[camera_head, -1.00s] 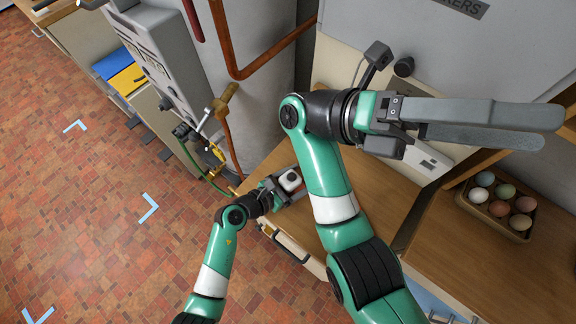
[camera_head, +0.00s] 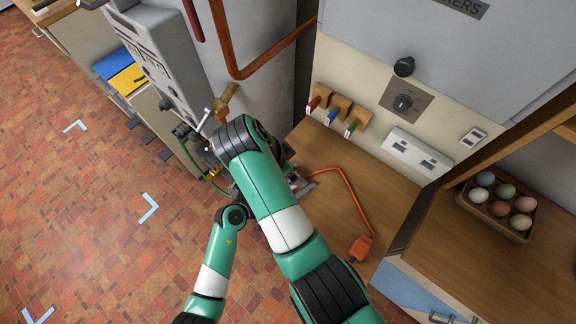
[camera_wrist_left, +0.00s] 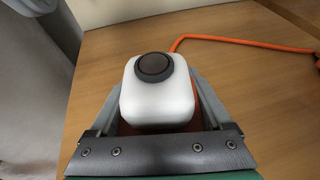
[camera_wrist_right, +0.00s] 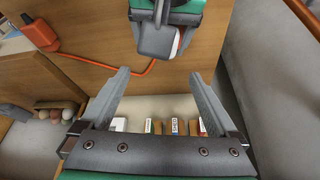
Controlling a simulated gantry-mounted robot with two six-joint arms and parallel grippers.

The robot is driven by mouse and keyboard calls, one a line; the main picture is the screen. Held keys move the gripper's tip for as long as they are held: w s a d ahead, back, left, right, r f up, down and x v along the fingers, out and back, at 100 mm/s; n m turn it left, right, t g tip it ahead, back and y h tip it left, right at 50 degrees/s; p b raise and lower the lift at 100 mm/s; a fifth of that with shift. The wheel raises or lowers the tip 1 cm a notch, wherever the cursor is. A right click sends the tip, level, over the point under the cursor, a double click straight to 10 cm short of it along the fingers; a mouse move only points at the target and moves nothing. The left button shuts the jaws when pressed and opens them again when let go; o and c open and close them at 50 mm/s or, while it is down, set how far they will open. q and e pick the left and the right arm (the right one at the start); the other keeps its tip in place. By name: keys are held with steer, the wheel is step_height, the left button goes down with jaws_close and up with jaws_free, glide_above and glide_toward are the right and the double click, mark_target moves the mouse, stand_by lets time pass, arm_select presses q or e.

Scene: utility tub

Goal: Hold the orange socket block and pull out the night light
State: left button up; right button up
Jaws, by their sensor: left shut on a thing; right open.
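My left gripper (camera_head: 299,185) is low over the wooden counter, partly hidden behind my right arm in the head view. In the left wrist view it is shut on the orange socket block (camera_wrist_left: 127,128), which shows only in slivers. The white night light (camera_wrist_left: 158,100), with a dark round lens, sits on the block between the fingers. The night light also shows in the right wrist view (camera_wrist_right: 155,42), just beyond my right gripper. My right gripper (camera_wrist_right: 161,88) is open and empty, apart from the night light; my arm hides it in the head view.
An orange cord runs from the block to an orange plug (camera_head: 362,247) on the counter (camera_head: 330,225). A white socket strip (camera_head: 411,152) and coloured levers (camera_head: 337,110) are on the back wall. An egg tray (camera_head: 497,222) stands at right. Pipes and a valve (camera_head: 224,100) are at left.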

mark_target(297, 173)
steer(key=shift+s+a, duration=0.1)
steer(key=shift+a, duration=0.1)
steer(key=x, duration=0.7)
steer(key=shift+d+f, duration=0.15)
steer(key=shift+f, duration=0.15)
steer(key=shift+c, duration=0.2)
steer(key=shift+r, duration=0.15)
steer(key=c, duration=1.4)
